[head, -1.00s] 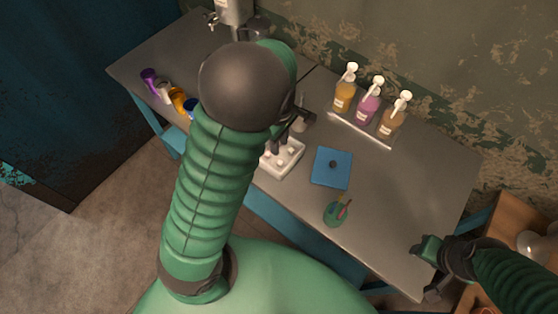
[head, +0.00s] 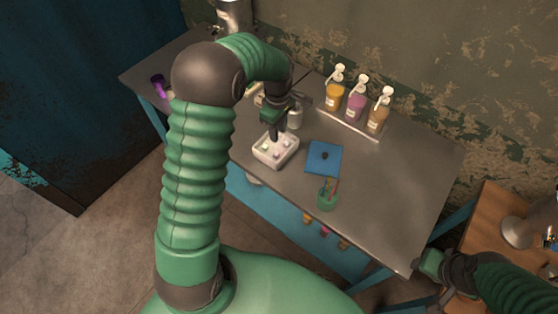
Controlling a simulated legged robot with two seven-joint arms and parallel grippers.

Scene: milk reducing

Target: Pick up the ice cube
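A small white tray (head: 262,156) stands on the table, left of the blue square. Several pale pieces that look like ice cubes (head: 266,149) lie in its compartments. My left gripper (head: 275,135) points down over the tray, its tips at or just above the pieces. The fingers are small and dark, so I cannot tell whether they are apart or hold a cube. My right gripper (head: 424,266) is off the table's front right corner, away from the tray, and its finger opening is unclear.
Three pump bottles, orange (head: 335,96), pink (head: 357,106) and brown (head: 377,118), stand in a row at the back. A blue square (head: 322,158) and a green cup with sticks (head: 328,196) sit right of the tray. The table's right part (head: 405,165) is clear.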

